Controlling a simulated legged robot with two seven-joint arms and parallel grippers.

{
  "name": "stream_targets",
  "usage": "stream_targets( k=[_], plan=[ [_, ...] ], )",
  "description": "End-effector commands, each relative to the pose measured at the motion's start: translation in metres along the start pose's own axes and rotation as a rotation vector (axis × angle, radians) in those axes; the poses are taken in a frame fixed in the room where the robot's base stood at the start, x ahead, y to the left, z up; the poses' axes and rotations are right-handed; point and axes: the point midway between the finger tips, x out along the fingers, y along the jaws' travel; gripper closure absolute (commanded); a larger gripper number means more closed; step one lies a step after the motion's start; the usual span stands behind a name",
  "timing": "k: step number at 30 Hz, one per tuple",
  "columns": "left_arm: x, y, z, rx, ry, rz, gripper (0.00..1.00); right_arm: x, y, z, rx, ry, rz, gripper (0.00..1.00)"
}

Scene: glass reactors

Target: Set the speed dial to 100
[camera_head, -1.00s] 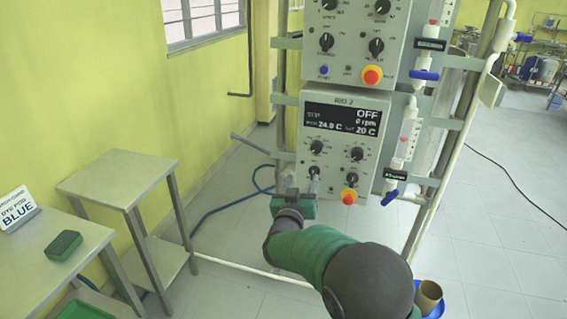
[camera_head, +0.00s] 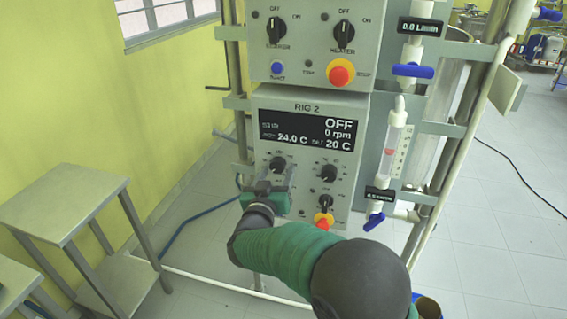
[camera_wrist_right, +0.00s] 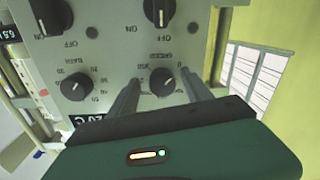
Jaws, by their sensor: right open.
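The speed dial (camera_head: 278,164) is the black knob at the upper left of the knobs on the RIG 2 panel (camera_head: 300,103). In the wrist view, which is upside down, the dial (camera_wrist_right: 163,82) stands between the two fingers. My right gripper (camera_wrist_right: 163,90) is open, one finger on each side of the dial. I cannot tell whether they touch it. In the head view my right gripper (camera_head: 273,180) reaches up to the dial from below. The display (camera_head: 308,130) reads OFF, 0 rpm, 24.0 C and 20 C. My left gripper is out of view.
The bath dial (camera_head: 328,173) is right of the speed dial; its lower neighbour (camera_head: 326,203) and a red-yellow stop button (camera_head: 323,221) are below. Glass tubing with a blue valve (camera_head: 374,221) stands right of the panel.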

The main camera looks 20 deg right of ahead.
Motion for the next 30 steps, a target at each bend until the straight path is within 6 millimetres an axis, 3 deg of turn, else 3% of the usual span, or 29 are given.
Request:
stream_targets(
  k=[10, 23, 30],
  plan=[
    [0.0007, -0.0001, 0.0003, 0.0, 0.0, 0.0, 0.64, -0.0052, -0.0053, -0.0023, -0.005, 0.003, -0.001, 0.42],
    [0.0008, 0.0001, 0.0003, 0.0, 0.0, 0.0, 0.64, -0.0003, -0.0014, 0.0017, -0.001, -0.004, -0.001, 0.98],
    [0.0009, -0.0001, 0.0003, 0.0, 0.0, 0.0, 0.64, -0.0004, -0.0011, 0.0021, -0.002, -0.004, 0.001, 1.0]
  ],
)
